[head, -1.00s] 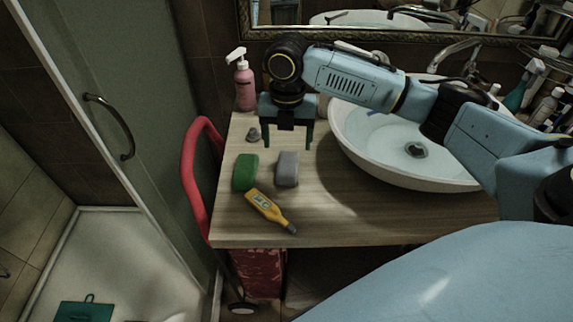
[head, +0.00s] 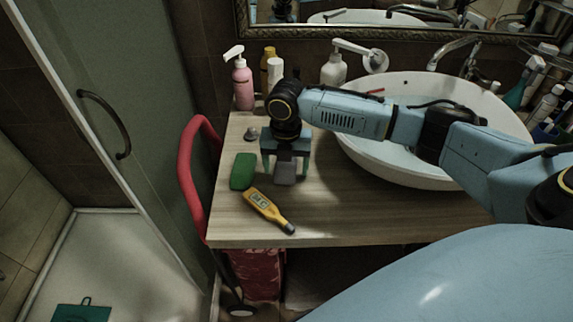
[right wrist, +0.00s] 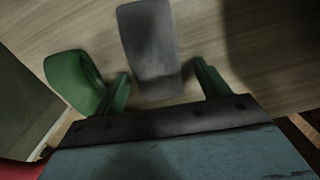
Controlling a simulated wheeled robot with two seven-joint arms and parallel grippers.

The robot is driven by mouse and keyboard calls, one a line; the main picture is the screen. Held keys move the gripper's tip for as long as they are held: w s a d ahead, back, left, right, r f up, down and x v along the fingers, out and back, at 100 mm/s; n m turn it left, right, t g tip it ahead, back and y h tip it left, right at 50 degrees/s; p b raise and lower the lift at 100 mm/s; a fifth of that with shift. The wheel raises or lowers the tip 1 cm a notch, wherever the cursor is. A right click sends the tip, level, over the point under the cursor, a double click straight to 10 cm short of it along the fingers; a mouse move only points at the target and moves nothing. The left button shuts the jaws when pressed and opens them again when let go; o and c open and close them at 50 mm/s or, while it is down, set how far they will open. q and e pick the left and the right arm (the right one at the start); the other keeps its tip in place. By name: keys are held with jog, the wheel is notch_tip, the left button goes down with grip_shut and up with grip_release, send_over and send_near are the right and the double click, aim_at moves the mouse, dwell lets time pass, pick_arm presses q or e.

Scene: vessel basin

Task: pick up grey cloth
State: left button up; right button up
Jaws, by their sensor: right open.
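The grey cloth (head: 285,173) is a small block-shaped piece lying on the wooden counter, left of the basin. In the right wrist view the grey cloth (right wrist: 149,45) lies between and ahead of my fingers. My right gripper (head: 285,172) is open above the cloth, a finger on either side of it, and hides its back part in the head view. In the right wrist view the fingers of my right gripper (right wrist: 163,88) are apart, with no clear contact with the cloth. My left gripper is not in view.
A green sponge-like block (head: 243,171) lies close to the left of the cloth. A yellow thermometer (head: 268,209) lies in front. The white basin (head: 420,175) stands to the right; bottles, including a pink one (head: 243,86), stand behind. The front right counter is clear.

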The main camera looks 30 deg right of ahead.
aim_at(286, 166)
jog(key=c, duration=1)
notch_tip(286, 166, up, 10)
jog(key=shift+r+p, duration=0.1)
jog(key=shift+p, duration=0.55)
jog(key=shift+c, duration=0.3)
jog(key=o, duration=0.4)
jog(key=c, duration=0.3)
